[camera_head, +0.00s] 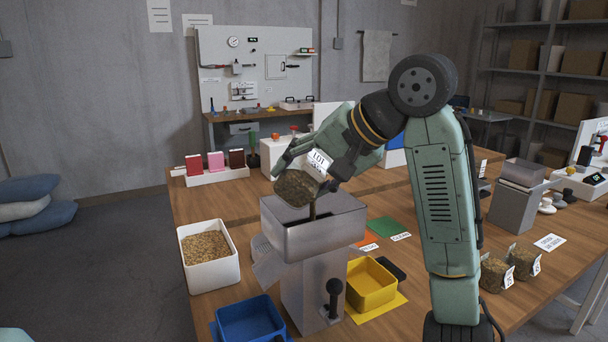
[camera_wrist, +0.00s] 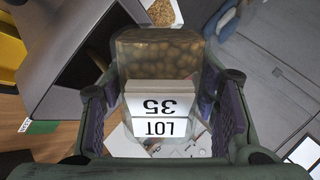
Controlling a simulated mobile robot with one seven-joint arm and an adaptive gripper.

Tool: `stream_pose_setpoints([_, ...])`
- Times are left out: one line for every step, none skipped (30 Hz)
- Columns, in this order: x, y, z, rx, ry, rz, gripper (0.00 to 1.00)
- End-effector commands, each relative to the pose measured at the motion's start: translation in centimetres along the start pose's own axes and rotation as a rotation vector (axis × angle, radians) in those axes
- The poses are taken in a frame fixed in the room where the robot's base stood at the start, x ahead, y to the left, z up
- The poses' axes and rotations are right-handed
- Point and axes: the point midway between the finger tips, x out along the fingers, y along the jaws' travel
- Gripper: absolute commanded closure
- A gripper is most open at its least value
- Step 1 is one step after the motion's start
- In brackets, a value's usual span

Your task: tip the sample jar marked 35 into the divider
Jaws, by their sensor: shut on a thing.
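My gripper (camera_head: 314,166) is shut on the sample jar (camera_head: 297,188), a clear jar of brown grain. In the wrist view the white label on the jar (camera_wrist: 160,58) reads LOT 35, upside down. The jar is tilted with its far end low, above the open hopper of the grey metal divider (camera_head: 318,239). A thin brown streak shows below the jar at the hopper; I cannot tell for sure if it is falling grain. Grain still fills the visible far end of the jar. The hopper's inside is mostly hidden.
A blue bin (camera_head: 249,320) and a yellow bin (camera_head: 371,284) flank the divider's base, with a black lever (camera_head: 333,298) in front. A white tub of grain (camera_head: 209,256) stands left. Two labelled jars (camera_head: 496,273) (camera_head: 525,262) and a grey box device (camera_head: 513,208) stand right.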

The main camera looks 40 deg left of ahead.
Motion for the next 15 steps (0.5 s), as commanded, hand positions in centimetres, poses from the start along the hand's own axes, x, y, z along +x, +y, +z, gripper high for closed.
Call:
stream_pose_setpoints([0.00,0.03,-0.10,0.013,-0.010,-0.001,1.00])
stream_pose_setpoints([0.04,0.07,-0.13,0.025,-0.021,-0.001,1.00])
stream_pose_setpoints([0.08,0.10,-0.14,0.041,-0.037,-0.002,1.00])
stream_pose_setpoints([0.10,0.14,-0.18,0.054,-0.049,-0.003,1.00])
stream_pose_setpoints([0.12,0.15,-0.18,0.064,-0.059,-0.004,1.00])
stream_pose_setpoints([0.12,0.14,-0.15,0.070,-0.065,-0.005,1.00])
stream_pose_setpoints([0.13,0.13,-0.13,0.070,-0.066,-0.005,1.00])
stream_pose_setpoints([0.13,0.12,-0.12,0.069,-0.065,-0.005,1.00])
stream_pose_setpoints([0.13,0.12,-0.12,0.069,-0.065,-0.005,1.00])
stream_pose_setpoints([0.13,0.13,-0.12,0.069,-0.065,-0.005,1.00])
stream_pose_setpoints([0.13,0.13,-0.12,0.069,-0.065,-0.005,1.00])
stream_pose_setpoints([0.13,0.13,-0.12,0.069,-0.065,-0.005,1.00])
stream_pose_setpoints([0.14,0.15,-0.14,0.071,-0.067,-0.005,1.00])
stream_pose_setpoints([0.16,0.17,-0.16,0.075,-0.071,-0.005,1.00])
stream_pose_setpoints([0.20,0.22,-0.20,0.085,-0.079,-0.005,1.00])
